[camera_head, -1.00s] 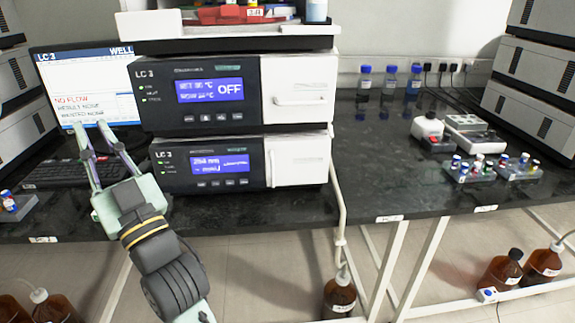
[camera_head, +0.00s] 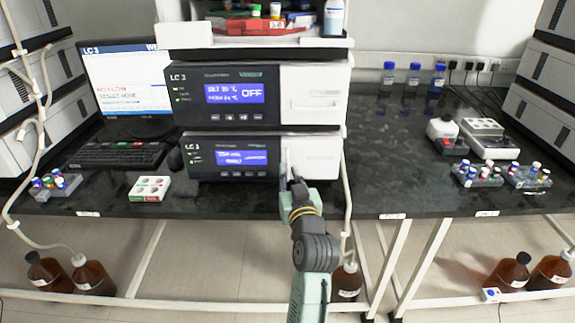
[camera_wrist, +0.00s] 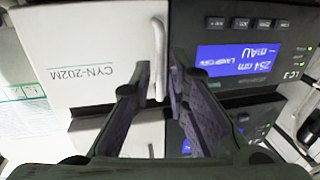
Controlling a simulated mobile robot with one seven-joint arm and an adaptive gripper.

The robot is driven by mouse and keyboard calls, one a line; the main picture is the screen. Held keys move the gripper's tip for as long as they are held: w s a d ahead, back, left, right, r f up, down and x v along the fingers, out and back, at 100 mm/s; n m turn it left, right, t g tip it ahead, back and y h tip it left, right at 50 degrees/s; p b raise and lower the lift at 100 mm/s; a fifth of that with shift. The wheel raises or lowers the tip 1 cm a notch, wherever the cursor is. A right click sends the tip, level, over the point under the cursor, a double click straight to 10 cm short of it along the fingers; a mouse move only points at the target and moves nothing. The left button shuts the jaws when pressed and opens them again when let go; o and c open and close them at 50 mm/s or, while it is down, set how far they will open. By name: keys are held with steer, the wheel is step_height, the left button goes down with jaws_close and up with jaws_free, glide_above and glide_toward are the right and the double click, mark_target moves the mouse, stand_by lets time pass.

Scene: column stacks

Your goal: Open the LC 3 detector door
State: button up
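The LC 3 detector (camera_head: 228,160) is the lower module of the stack, with a lit blue display. Its white door (camera_head: 318,155) is shut. In the wrist view, which is upside down, the door (camera_wrist: 80,55) carries the label CYN-202M. Its upright white handle (camera_wrist: 158,45) is beside the dark display panel (camera_wrist: 240,50). My gripper (camera_head: 292,180) is in front of the detector at the door's left edge. In the wrist view my gripper (camera_wrist: 160,85) is open, its fingers on either side of the handle; I cannot tell whether they touch it.
A white bench tube (camera_head: 347,190) runs down just right of the stack.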

steer(key=shift+w+a, duration=0.15)
steer(key=shift+w, duration=0.6)
steer(key=shift+w+a, duration=0.15)
steer(key=shift+w, duration=0.55)
steer(key=shift+c, duration=0.2)
jaws_close()
